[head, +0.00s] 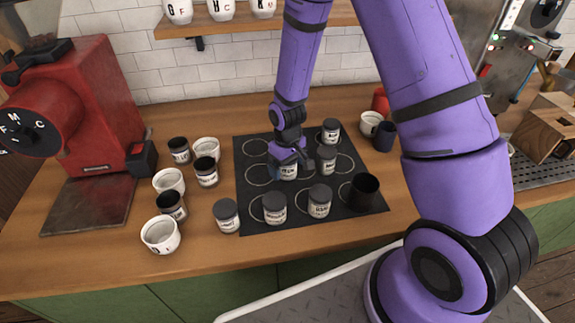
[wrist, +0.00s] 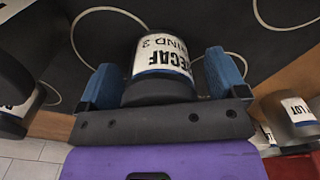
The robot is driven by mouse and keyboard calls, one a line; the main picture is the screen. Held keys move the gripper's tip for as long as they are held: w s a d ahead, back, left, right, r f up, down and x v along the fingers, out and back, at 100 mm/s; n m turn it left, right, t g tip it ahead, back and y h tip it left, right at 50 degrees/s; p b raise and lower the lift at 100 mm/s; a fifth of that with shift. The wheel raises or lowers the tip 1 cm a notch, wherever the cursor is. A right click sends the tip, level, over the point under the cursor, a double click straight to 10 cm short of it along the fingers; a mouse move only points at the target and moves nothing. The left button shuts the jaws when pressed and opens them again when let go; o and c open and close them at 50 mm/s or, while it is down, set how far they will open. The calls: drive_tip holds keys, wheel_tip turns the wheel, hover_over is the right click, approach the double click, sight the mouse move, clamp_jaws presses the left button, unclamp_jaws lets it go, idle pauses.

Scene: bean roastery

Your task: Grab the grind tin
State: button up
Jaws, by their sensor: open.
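A tin labelled DECAF GRIND 3 (wrist: 160,62) stands between the two blue finger pads of my gripper (wrist: 165,84) in the wrist view. In the head view this tin (head: 288,174) is on the black mat (head: 347,215), partly hidden by my gripper (head: 289,160). The gripper is open around the tin, one pad on each side. I cannot tell whether either pad touches it. The tin's dark lid end faces the gripper palm.
Other dark-lidded tins are close by: one (head: 327,159) to the right, two in front (head: 275,208) (head: 320,201). A black cup (head: 364,191) is at the mat's right. Several cups and jars stand left of the mat, beside a red grinder (head: 80,105). A shelf (head: 240,22) is above.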

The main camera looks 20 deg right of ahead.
drive_tip(key=c, duration=1.1)
drive_tip(key=shift+o, duration=0.2)
